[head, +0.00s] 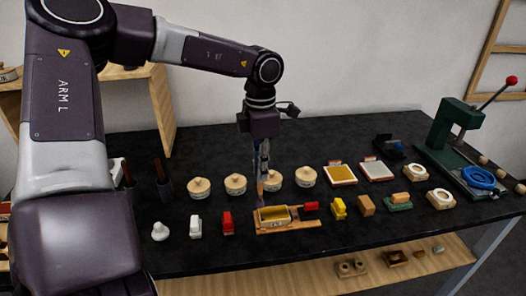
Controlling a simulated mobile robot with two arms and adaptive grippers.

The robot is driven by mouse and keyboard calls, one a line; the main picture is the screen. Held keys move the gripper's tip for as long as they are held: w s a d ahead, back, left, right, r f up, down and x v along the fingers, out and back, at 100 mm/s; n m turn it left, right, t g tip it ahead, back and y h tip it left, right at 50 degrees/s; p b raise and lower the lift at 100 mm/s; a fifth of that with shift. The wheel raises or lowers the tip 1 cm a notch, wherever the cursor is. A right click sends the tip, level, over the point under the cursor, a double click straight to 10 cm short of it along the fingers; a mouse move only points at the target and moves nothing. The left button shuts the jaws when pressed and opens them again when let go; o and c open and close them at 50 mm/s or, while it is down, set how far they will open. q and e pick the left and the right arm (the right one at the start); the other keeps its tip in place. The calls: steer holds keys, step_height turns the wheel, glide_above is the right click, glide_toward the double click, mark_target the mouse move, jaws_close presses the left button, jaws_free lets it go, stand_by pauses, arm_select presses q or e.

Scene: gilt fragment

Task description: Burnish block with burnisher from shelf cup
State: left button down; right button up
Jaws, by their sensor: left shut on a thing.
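My left gripper (262,172) points straight down over the middle of the table and is shut on a slim upright tool, seemingly the burnisher (261,192). Most of the tool is hidden by the fingers. Its lower end is close to the back left edge of a gold-topped block (280,213); I cannot tell whether it touches. The block sits in a wooden holder (268,229) with a small label on its front. Dark cups with brown handles in them stand at the left, one of them here (165,190). My right gripper is not in view.
Several lidded round pots (235,184) stand behind the block. Red, white and yellow small blocks (338,208) flank it. Framed pads (341,174) lie to the right, and a green press (455,135) with a red-knobbed lever stands at the far right. The table's front strip is clear.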

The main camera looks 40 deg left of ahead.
arm_select(q)
steer(key=shift+w+d+r+p, duration=0.1)
steer(key=shift+w+r+p, duration=0.1)
steer(key=shift+r, duration=0.3)
steer(key=shift+w+d+r+p, duration=0.1)
steer(key=shift+r+p, duration=0.1)
steer(key=shift+r, duration=0.3)
steer(key=shift+s+a+r+p, duration=0.15)
steer(key=shift+r+p, duration=0.2)
steer(key=shift+r, duration=0.25)
steer(key=shift+s+a+r+p, duration=0.1)
steer(key=shift+r+p, duration=0.25)
steer(key=shift+r, duration=0.2)
steer(key=shift+w+d+r, duration=0.1)
steer(key=shift+d+r, duration=0.05)
steer(key=shift+r, duration=0.25)
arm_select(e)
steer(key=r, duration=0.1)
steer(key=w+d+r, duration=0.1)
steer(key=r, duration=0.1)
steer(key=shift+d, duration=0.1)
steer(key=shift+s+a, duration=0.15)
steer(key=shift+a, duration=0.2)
